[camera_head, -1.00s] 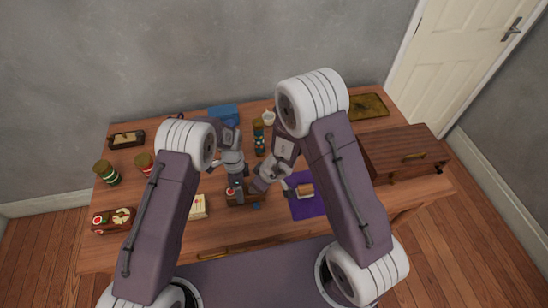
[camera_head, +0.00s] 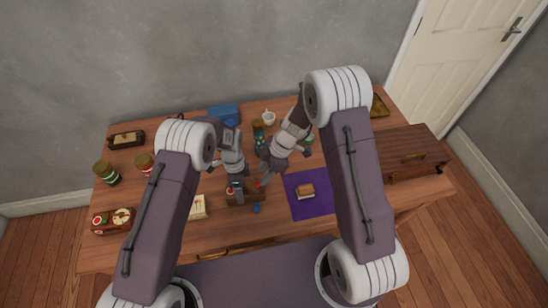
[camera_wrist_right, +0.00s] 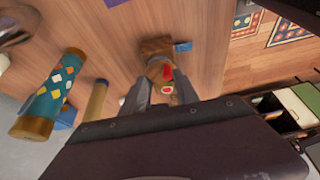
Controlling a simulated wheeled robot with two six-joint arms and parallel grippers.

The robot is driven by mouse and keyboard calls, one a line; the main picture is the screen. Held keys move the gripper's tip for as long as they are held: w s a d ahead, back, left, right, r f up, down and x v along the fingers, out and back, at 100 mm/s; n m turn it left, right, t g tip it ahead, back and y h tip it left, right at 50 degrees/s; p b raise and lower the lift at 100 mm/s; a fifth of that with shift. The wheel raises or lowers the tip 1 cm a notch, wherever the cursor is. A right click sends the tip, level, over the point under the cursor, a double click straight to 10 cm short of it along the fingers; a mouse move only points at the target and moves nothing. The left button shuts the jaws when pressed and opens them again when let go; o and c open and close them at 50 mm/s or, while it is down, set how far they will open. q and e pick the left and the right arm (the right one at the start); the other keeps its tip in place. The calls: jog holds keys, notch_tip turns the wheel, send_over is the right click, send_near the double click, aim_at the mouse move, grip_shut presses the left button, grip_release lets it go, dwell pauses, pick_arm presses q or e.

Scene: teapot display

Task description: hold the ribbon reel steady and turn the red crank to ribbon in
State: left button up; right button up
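The ribbon reel (camera_head: 247,199) is a small wooden piece near the front middle of the table. It also shows in the right wrist view (camera_wrist_right: 154,48), beyond the fingertips. A bit of the red crank (camera_head: 258,185) shows at its right side; in the right wrist view the red part (camera_wrist_right: 168,72) lies between my finger lines. My right gripper (camera_head: 264,181) reaches down close to the crank, with its fingers (camera_wrist_right: 163,82) apart. My left gripper (camera_head: 236,188) is at the reel's left part and partly hides it; its grip is too small to tell.
A purple cloth (camera_head: 320,206) with a small brown block (camera_head: 305,190) lies right of the reel. A patterned cylinder (camera_head: 259,138) and white cup (camera_head: 269,118) stand behind. A cream box (camera_head: 199,208) is to the left, a wooden chest (camera_head: 405,155) at the right.

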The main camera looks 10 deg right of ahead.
jog(key=v, duration=0.8)
jog(key=shift+d+r, duration=0.15)
jog(key=shift+r, duration=0.15)
jog(key=shift+s, duration=0.1)
